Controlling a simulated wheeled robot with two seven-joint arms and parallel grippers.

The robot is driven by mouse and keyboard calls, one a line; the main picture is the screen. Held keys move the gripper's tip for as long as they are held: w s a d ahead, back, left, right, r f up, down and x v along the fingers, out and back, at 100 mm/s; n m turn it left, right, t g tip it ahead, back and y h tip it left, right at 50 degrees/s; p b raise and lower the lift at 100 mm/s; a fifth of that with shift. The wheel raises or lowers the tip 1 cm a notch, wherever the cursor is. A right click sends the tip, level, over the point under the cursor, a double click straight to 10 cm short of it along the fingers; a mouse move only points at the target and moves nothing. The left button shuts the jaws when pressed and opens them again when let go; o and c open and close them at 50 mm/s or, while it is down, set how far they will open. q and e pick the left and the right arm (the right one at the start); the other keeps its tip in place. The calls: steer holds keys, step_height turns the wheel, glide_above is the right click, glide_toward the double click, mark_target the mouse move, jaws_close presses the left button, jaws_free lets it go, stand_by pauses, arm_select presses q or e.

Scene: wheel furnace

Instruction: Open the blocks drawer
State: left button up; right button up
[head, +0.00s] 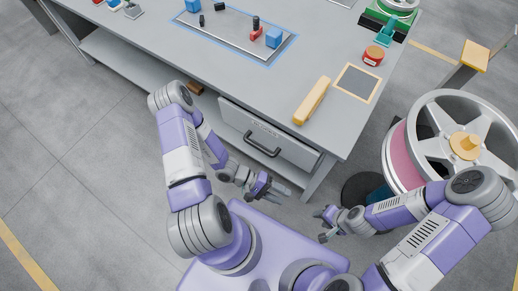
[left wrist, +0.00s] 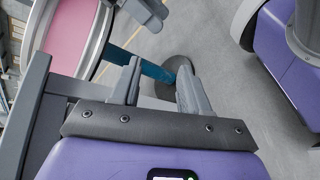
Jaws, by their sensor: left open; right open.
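The drawer (head: 272,140) is a grey front with a dark bar handle (head: 262,144), set under the worktop of the grey workbench. It looks closed; any label on it is too small to read. My left gripper (head: 268,190) is open and empty, below and in front of the drawer, apart from the handle. In the left wrist view its two fingers (left wrist: 157,92) are spread, with floor and a dark round base beyond them and no drawer handle between them. My right gripper (head: 325,224) is open and empty, further right and lower, clear of the bench.
On the worktop (head: 150,40) lie a blue-edged tray (head: 225,35) with blue blocks and small parts, a yellow bar (head: 312,101), a dark square pad (head: 357,83) and a red round item (head: 373,55). A large wheel (head: 455,140) stands at the right. Open floor (head: 80,170) lies left.

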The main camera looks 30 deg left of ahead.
arm_select(q)
steer(key=w+a+f+n+t+y+b, duration=0.1)
steer(key=w+a+f+n+t+y, duration=0.1)
steer(key=w+a+n+t, duration=0.45)
steer(key=n+t+y+b, duration=0.1)
steer(key=n+t+y, duration=0.2)
steer(key=t+y, duration=0.55)
glide_toward(259, 147)
steer(key=w+g+y, duration=0.1)
steer(key=w+y, duration=0.1)
steer(key=w, duration=0.1)
steer(key=w+b, duration=0.1)
steer(key=w, duration=0.1)
steer(key=w+d+f+b, duration=0.1)
steer(key=w, duration=0.4)
steer(key=shift+d+f+b, duration=0.3)
steer(key=shift+f+b, duration=0.05)
steer(key=shift+b, duration=0.05)
jaws_close()
